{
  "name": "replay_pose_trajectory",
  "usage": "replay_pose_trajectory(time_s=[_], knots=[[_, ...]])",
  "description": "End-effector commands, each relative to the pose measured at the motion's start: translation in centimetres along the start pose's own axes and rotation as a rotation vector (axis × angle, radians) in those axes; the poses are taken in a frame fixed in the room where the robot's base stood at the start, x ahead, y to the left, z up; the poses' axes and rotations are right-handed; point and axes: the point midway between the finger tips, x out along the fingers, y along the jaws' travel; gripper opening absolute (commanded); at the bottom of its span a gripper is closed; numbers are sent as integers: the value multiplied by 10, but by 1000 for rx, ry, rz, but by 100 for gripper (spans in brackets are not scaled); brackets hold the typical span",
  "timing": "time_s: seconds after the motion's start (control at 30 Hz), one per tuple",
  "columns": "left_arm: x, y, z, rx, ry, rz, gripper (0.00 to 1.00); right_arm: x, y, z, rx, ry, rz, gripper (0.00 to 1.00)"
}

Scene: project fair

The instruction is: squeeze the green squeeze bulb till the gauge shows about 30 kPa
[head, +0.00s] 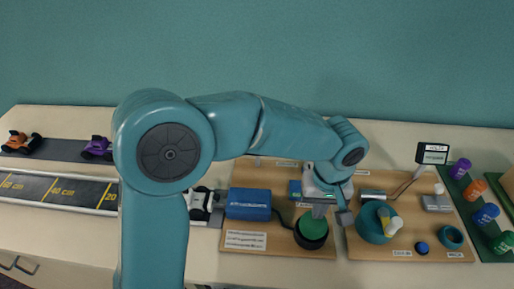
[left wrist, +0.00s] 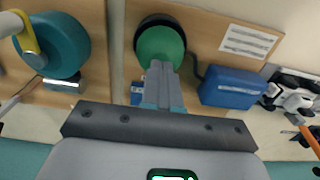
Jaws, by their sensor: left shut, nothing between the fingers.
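The green squeeze bulb (head: 313,226) is a round green dome in a black base on the left wooden board. It also shows in the left wrist view (left wrist: 160,45), at the top. My left gripper (head: 321,210) is above the bulb, at its far side in the head view. In the left wrist view its two fingers (left wrist: 161,68) are together, empty, and overlap the bulb's edge; I cannot tell if they touch it. A dark hose runs from the base to a blue box (head: 248,204). I cannot make out a gauge reading in kPa. My right gripper is not in view.
Coloured cups (head: 486,214) stand far right. A track with toy cars (head: 97,148) lies left.

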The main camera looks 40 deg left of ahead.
Motion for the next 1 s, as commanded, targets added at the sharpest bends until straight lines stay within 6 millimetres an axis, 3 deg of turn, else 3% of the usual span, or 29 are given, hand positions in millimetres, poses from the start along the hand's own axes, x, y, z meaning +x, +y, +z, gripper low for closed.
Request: replay_pose_trajectory(time_s=[0.23,0.63,1.0], knots=[[-7,0,0,0,1,1,0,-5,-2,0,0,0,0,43],[-50,0,0,0,1,0,0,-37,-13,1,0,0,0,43],[-50,0,0,0,0,0,0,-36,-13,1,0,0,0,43]])
